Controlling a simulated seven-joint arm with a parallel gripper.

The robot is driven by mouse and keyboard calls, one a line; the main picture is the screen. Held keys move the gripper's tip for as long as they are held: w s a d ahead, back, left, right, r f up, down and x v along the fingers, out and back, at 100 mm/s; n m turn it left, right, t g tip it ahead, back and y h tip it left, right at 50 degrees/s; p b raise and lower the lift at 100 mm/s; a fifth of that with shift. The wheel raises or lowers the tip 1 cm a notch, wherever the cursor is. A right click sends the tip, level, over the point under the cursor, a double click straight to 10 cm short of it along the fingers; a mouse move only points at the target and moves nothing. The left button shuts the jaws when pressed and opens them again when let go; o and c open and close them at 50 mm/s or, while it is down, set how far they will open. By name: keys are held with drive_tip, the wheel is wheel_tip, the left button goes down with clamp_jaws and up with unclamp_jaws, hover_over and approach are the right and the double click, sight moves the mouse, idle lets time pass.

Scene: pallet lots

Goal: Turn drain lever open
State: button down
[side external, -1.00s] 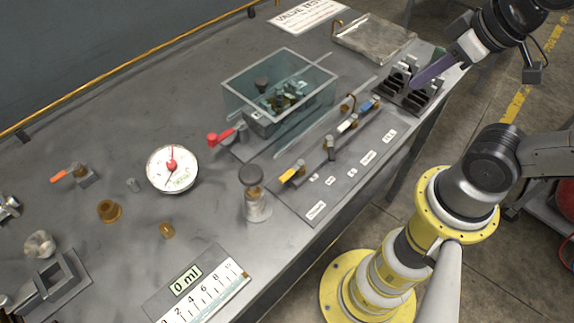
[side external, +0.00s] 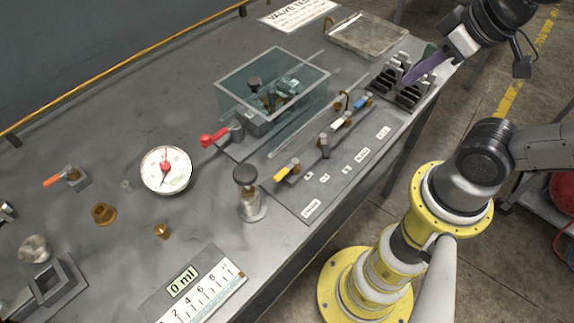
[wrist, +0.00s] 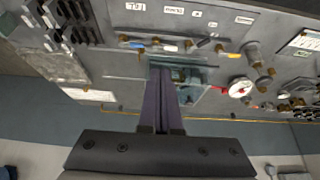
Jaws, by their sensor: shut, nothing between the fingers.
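A valve panel (side external: 335,180) lies along the bench's near edge with a row of levers: yellow (side external: 283,174), black (side external: 324,146), white (side external: 341,122) and blue (side external: 362,101). Its white labels are too small to read, so I cannot tell which lever is the drain lever. A red lever (side external: 213,137) sits on a valve at the left of the clear tank (side external: 270,85). My gripper (side external: 407,81) has long purple fingers, shut and empty, above the black slotted rack at the bench's right end. In the wrist view the shut fingers (wrist: 161,72) point toward the tank and levers.
A black slotted rack (side external: 400,88) and a metal tray (side external: 368,36) stand at the far right. A round gauge (side external: 166,170), a dark-knobbed valve (side external: 250,195), small brass fittings (side external: 104,213) and an orange-handled valve (side external: 65,177) occupy the left. Bare bench lies behind the tank.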

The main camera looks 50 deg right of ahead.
drive_tip(key=c, duration=1.5)
unclamp_jaws()
drive_tip(key=shift+c, duration=0.2)
drive_tip(key=shift+o, duration=2.4)
drive_tip(key=shift+m, duration=0.5)
drive_tip(key=shift+o, duration=1.1)
drive_tip(key=shift+a+r+m, duration=0.1)
drive_tip(key=shift+a+m, duration=0.1)
drive_tip(key=shift+m, duration=0.5)
drive_tip(key=m+g+y, duration=0.5)
drive_tip(key=m+g, duration=0.1)
drive_tip(key=m, duration=1)
hover_over(282, 173)
drive_tip(key=d, duration=0.6)
wheel_tip(282, 173, down, 3)
drive_tip(key=shift+h, duration=0.3)
drive_tip(key=x, duration=1.4)
drive_tip(key=shift+w, duration=0.3)
